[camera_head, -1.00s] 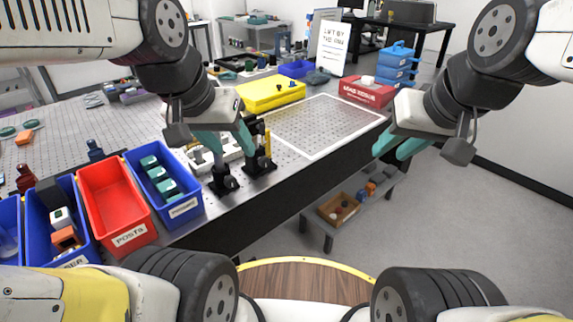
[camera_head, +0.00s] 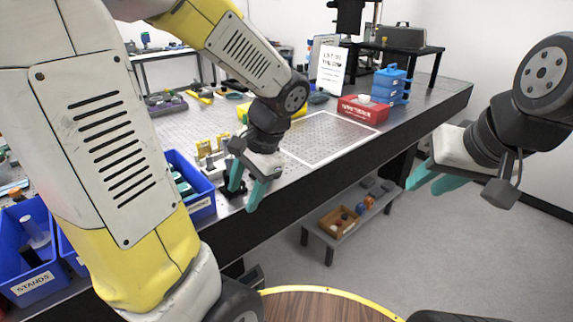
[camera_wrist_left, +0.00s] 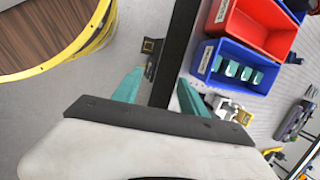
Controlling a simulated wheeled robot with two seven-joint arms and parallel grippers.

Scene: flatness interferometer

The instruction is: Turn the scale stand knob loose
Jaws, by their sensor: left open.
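My left gripper (camera_head: 250,188) hangs open and empty near the table's front edge, fingers pointing down. Part of a black stand (camera_head: 226,192) shows just left of its fingers; the arm and fingers hide the rest, and I cannot make out a knob. In the left wrist view the teal fingers (camera_wrist_left: 160,92) are apart, with the table's black edge (camera_wrist_left: 172,58) between them and nothing gripped. My right gripper (camera_head: 434,180) is open and empty, out over the floor to the right.
A white fixture with yellow parts (camera_head: 208,152) stands behind the black stand. A blue bin (camera_head: 200,204) is close on the left. A red box (camera_head: 362,110) and blue cases (camera_head: 390,84) stand at the back right. The white-outlined plate area (camera_head: 325,138) is clear.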

